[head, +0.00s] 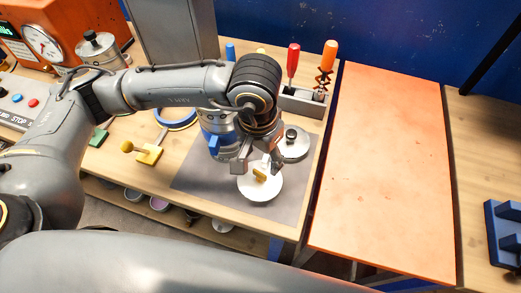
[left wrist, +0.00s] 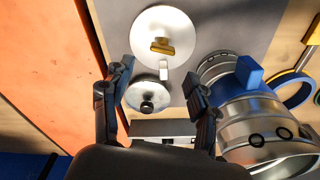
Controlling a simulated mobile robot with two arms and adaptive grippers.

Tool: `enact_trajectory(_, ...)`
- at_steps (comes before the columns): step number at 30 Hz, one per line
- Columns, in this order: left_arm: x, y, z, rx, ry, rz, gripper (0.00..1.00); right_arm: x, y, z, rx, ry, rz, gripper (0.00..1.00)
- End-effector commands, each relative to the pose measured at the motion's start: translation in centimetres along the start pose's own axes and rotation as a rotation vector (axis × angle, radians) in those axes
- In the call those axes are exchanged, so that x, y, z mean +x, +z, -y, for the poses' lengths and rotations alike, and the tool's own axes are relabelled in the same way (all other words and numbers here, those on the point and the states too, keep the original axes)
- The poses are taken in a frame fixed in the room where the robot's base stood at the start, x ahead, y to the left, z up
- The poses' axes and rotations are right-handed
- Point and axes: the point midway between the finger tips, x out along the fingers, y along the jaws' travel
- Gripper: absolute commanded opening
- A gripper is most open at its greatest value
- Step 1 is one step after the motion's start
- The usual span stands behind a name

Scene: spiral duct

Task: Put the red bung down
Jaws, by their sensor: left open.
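I cannot make out a red bung in either view. My left gripper (head: 258,163) is open, with its fingers pointing down over the grey mat (head: 208,179). A metal duct piece (left wrist: 265,125) with a blue clamp (left wrist: 247,73) stands close by, partly hidden in the head view. My right gripper is not in view.
A grey holder (head: 302,103) with a red-handled tool (head: 293,60) and an orange-handled tool (head: 329,56) stands at the back. A yellow piece (head: 149,152) and a blue ring (head: 178,121) lie left. The orange tabletop (head: 388,170) at right is bare. A blue bracket (head: 503,233) stands far right.

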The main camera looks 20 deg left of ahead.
Motion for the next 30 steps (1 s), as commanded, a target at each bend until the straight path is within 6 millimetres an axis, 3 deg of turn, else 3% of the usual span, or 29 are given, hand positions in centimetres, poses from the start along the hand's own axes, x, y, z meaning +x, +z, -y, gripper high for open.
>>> enact_trajectory(3, -1.9, -0.1, 0.0, 0.001, -0.002, -0.005, 0.59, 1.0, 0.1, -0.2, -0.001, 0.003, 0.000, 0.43)
enact_trajectory(9, -3.9, 0.0, 0.0, -0.001, 0.000, 0.000, 0.59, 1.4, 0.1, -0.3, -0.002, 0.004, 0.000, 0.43)
enact_trajectory(30, -4.1, 0.0, 0.0, 0.000, 0.000, 0.001, 0.59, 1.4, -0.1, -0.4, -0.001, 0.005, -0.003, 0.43)
